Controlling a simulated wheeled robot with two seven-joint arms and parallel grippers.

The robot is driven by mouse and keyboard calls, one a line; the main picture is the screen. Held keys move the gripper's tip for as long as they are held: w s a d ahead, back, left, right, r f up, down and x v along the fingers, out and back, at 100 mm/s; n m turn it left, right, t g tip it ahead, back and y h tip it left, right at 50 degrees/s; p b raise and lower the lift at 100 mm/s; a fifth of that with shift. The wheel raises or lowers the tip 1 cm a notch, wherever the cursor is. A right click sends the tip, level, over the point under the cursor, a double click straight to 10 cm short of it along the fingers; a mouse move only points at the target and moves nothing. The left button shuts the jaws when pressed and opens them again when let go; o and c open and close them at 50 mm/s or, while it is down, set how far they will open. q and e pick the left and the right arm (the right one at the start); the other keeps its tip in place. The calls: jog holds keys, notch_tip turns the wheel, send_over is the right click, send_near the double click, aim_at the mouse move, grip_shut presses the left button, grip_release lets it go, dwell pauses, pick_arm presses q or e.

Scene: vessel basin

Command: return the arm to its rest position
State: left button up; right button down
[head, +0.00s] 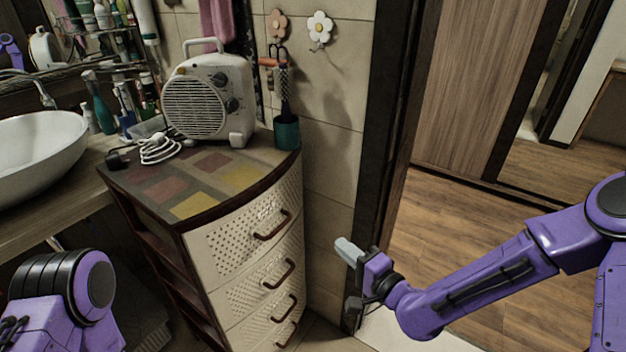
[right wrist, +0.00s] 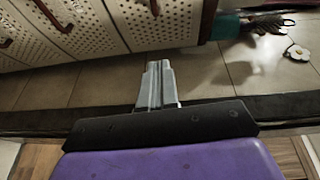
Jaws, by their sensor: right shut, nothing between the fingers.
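My right gripper (head: 347,250) shows in the head view in front of the tiled wall and door frame, to the right of the drawer cabinet. Its grey fingers are together and hold nothing. In the right wrist view the closed fingers (right wrist: 158,85) point toward the tiles, apart from the cabinet as far as I can tell. My left arm shows only in part at the lower left of the head view, and its gripper is out of the picture.
A cabinet (head: 228,245) with perforated drawers stands left of my right gripper. A white fan heater (head: 208,103) and a green cup (head: 287,134) stand on top. A white basin (head: 40,150) is at the left. A dark door frame (head: 384,120) and open wooden floor (head: 450,215) lie to the right.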

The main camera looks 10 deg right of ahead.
jog(key=s+d+f+n+g+h, duration=0.1)
jog(key=s+d+f+g+h, duration=0.4)
jog(key=f, duration=0.4)
jog(key=s+d+f+n+g+h, duration=0.2)
jog(key=s+d+f+h, duration=0.1)
jog(key=s+f, duration=0.55)
jog(key=s+d+f+n+g+h, duration=0.1)
jog(key=s+d+f+g, duration=0.1)
jog(key=s, duration=0.6)
jog(key=s+d+f+n+g+h, duration=0.1)
jog(key=s+d+f+g+h, duration=0.1)
jog(key=s+d+f, duration=0.3)
jog(key=s+f+g, duration=0.1)
jog(key=s, duration=0.2)
jog(key=shift+f+n+p, duration=0.3)
jog(key=shift+p, duration=0.1)
jog(key=shift+s, duration=0.1)
